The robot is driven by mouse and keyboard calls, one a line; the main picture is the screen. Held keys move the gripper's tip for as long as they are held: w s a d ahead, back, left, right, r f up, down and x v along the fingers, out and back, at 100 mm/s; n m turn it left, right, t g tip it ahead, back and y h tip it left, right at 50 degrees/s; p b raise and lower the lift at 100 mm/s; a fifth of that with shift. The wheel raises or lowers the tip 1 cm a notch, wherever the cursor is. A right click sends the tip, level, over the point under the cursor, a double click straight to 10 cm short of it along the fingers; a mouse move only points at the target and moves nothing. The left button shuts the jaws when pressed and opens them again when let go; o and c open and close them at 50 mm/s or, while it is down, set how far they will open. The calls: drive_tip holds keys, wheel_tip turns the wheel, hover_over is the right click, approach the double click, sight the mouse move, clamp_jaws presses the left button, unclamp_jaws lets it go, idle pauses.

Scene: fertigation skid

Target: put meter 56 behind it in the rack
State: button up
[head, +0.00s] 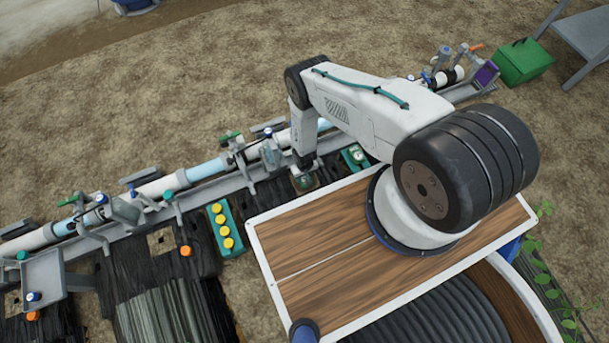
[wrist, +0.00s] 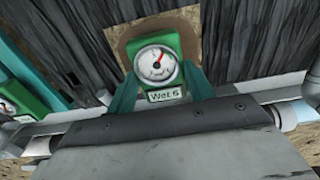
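A green meter (wrist: 176,34) with a round white dial and red needle sits between the teal fingers of my gripper (wrist: 164,82) in the wrist view. Its label looks like "Wet 6"; I cannot read 56 on it. The fingers appear to touch both its sides. It is over a square brown cut-out in the dark sheet; whether it touches the ground is unclear. In the head view my gripper (head: 304,177) points down at this cut-out. A teal rack (head: 347,163) holding a green piece with a white dial stands just right of it. Part of a teal frame (wrist: 28,62) shows at left in the wrist view.
A teal holder (head: 212,212) with several yellow caps stands to the left. A pipe rail (head: 207,168) with valves and brackets runs behind. My wooden deck is close in front. A green box (head: 525,62) is at the far right.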

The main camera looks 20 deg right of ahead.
drive_tip(key=shift+r, duration=5.5)
